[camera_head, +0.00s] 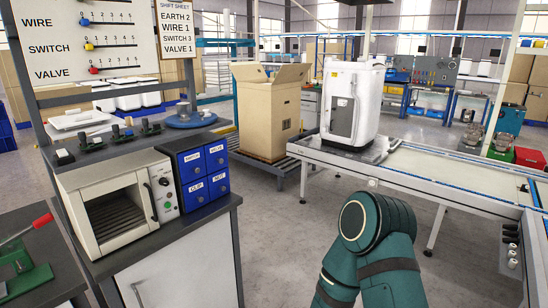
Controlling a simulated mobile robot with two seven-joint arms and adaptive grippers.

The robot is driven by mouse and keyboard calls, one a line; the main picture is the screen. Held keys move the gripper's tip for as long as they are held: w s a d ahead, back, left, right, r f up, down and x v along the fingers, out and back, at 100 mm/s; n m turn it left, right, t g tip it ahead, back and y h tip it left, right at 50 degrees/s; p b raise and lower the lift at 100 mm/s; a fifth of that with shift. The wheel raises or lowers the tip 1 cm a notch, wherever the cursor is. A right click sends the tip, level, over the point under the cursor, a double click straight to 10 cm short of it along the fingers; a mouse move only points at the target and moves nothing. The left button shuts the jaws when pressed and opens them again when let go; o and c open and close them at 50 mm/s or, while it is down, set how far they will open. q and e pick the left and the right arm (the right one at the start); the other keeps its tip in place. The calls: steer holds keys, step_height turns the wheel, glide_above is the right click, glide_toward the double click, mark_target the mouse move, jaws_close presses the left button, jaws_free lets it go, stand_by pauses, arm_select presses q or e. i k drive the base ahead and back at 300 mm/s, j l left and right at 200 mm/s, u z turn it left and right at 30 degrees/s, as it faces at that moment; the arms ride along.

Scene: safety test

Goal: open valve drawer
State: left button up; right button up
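A blue drawer cabinet (206,172) in a dark housing stands on the workbench at the left. It has four labelled drawers in two rows, all looking shut. The valve drawer (216,156) is at the upper right, with a small white label and a dark knob. The drawer to its left (190,165) appears to read switch, and the lower two appear to read clip and nut. A teal arm link of mine rises from the bottom, right of centre, well apart from the cabinet. Neither of my grippers shows.
A white oven-like box (117,212) stands left of the cabinet on the bench (185,250). A shift sheet (176,30) hangs above. A cardboard box (268,108) and a conveyor (430,172) with a white machine (352,103) stand behind. Floor between bench and conveyor is clear.

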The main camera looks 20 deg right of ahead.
mark_target(217, 158)
steer(key=z, duration=0.2)
steer(key=i+j, duration=0.2)
steer(key=i, duration=0.3)
steer(key=i+l, duration=0.35)
steer(key=i+l+u, duration=0.1)
steer(key=i+l, duration=0.25)
steer(key=i, duration=0.25)
steer(key=i+l, duration=0.1)
steer(key=l, duration=0.2)
steer(key=i+l, duration=0.1)
steer(key=l, duration=0.55)
steer(key=i+u, duration=0.05)
steer(key=i, duration=0.05)
